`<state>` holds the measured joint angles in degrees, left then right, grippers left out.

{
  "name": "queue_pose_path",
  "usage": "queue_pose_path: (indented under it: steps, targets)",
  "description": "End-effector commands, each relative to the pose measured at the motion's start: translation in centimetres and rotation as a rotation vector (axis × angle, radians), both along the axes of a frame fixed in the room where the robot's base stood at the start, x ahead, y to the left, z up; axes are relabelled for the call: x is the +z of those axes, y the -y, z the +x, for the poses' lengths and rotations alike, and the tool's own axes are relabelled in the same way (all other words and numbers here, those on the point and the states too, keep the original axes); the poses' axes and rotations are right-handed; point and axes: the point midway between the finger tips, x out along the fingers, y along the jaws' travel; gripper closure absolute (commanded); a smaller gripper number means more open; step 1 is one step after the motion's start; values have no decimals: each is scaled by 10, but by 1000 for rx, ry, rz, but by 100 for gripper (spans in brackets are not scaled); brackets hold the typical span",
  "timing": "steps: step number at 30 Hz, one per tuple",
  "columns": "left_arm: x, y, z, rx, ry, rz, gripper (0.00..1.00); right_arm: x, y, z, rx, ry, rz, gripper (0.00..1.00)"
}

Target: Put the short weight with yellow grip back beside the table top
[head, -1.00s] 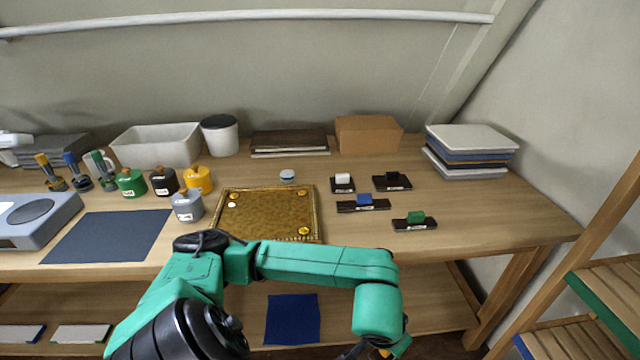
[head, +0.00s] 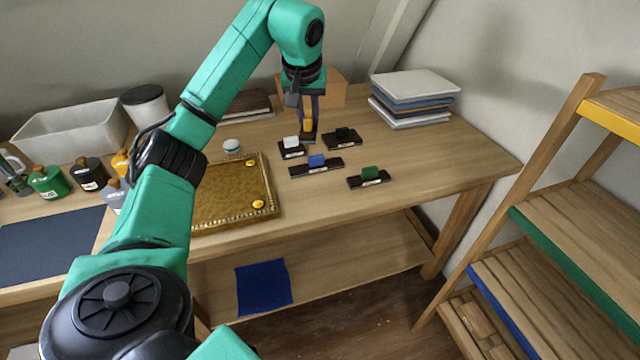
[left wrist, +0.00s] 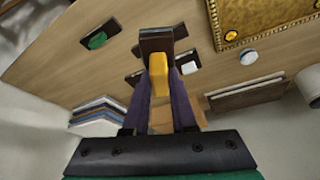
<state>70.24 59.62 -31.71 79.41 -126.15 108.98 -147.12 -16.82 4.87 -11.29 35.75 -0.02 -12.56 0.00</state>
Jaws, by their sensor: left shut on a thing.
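My left gripper (head: 308,112) is shut on the weight with yellow grip (head: 308,126), over the back of the bench behind the other weights. In the left wrist view the yellow grip (left wrist: 158,76) sits between the dark fingers, with its dark base (left wrist: 155,40) beyond them. I cannot tell whether the base touches the bench. The gilt table top (head: 236,200) lies flat to the left of the weights, its left part hidden by my arm. It also shows at the upper right in the left wrist view (left wrist: 262,14). My right gripper is not in view.
Weights with white (head: 291,142), black (head: 342,134), blue (head: 316,160) and green (head: 370,172) grips stand close in front and to the right. A cardboard box (head: 334,92) is behind. Stacked boards (head: 412,98) stand back right. The bench's front right is clear.

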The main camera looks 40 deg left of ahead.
Motion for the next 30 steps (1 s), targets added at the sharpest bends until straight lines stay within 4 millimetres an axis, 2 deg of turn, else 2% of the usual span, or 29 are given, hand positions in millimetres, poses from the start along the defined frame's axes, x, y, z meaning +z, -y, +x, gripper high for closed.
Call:
queue_pose_path:
  steps: [2, 12, 15, 24, 30]
  targets:
    - [-12, -2, -1, 3, -6, 1, 100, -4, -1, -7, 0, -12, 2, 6]
    - [-122, -1, -2, 0, -7, 2, 100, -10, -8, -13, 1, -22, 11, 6]
    - [-146, -1, -2, 1, -4, 1, 100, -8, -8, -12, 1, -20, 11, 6]
    - [-195, -1, -2, 2, -2, 1, 100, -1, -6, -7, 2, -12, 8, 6]
    - [-197, -1, -1, 2, 2, 3, 100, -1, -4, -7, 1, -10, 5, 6]
